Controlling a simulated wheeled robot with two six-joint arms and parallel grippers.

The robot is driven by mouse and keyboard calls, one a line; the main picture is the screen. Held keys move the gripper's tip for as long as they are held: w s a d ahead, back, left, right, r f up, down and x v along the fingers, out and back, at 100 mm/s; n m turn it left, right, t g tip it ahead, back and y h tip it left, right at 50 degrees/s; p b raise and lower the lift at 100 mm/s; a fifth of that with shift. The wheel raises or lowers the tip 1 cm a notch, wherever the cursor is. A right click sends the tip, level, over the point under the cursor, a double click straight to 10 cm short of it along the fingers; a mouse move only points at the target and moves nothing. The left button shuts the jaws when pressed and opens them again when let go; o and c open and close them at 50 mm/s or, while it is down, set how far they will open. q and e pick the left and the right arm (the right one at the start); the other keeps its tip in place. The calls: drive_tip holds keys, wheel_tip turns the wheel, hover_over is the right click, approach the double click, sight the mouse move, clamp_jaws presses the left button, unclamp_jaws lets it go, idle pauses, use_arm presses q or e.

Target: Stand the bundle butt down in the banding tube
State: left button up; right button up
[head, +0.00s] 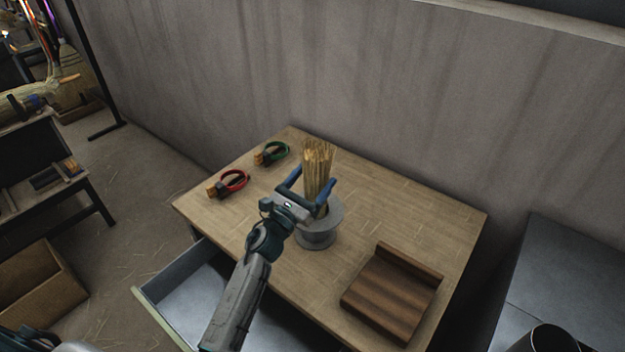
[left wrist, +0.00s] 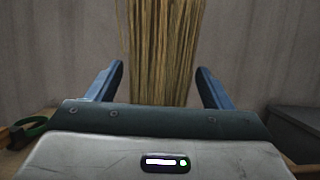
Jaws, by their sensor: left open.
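The straw bundle (head: 318,165) stands upright in the grey banding tube (head: 318,236) on the wooden table. Its lower end is hidden inside the tube and behind my gripper. My left gripper (head: 309,182) is open, with its blue fingers on either side of the bundle. In the left wrist view the bundle (left wrist: 160,55) rises between the fingers (left wrist: 160,85), with a visible gap on each side. My right gripper does not show in these views.
A red ring clamp (head: 233,181) and a green ring clamp (head: 273,152) lie at the table's left. A brown wooden block (head: 393,292) lies at the front right. An open drawer (head: 190,283) juts out below the table's front left. The table's right rear is clear.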

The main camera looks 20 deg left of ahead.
use_arm(q)
drive_tip(key=shift+s+f, duration=0.15)
drive_tip(key=b+v, duration=0.5)
drive_tip(key=v, duration=0.5)
drive_tip(key=shift+s, duration=0.25)
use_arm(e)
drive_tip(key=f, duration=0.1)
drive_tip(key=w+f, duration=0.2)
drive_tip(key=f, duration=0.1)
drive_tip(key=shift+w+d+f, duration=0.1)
use_arm(q)
drive_tip(key=shift+a, duration=0.1)
drive_tip(key=shift+f, duration=0.1)
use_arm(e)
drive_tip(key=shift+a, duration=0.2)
